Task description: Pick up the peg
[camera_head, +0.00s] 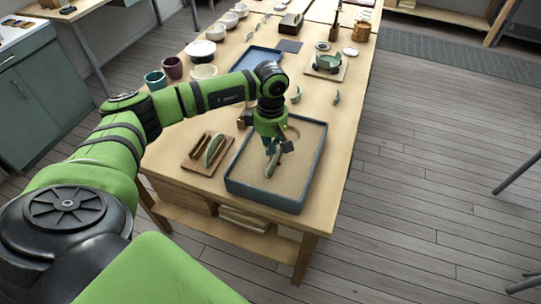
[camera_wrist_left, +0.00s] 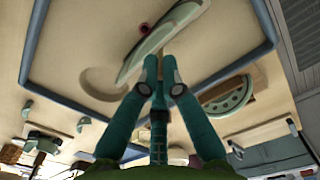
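My left gripper (camera_head: 273,149) points down over the sand of a blue-rimmed tray (camera_head: 233,160). In the left wrist view its fingertips (camera_wrist_left: 160,62) are close together with only a narrow gap. A pale green curved shard (camera_wrist_left: 168,30) lies right beyond the tips; it also shows below the gripper in the head view (camera_head: 272,165). I cannot tell whether the fingers touch or hold it. A small dark red round thing (camera_wrist_left: 144,28), possibly the peg seen end-on, is beside the shard, apart from the fingertips. My right gripper is not in view.
A wooden board with a green piece (camera_head: 214,150) lies left of the tray. A green bowl on a board (camera_head: 327,64), several cups and bowls, and a second blue tray (camera_head: 257,60) stand farther back. Some bare tabletop shows at the right edge.

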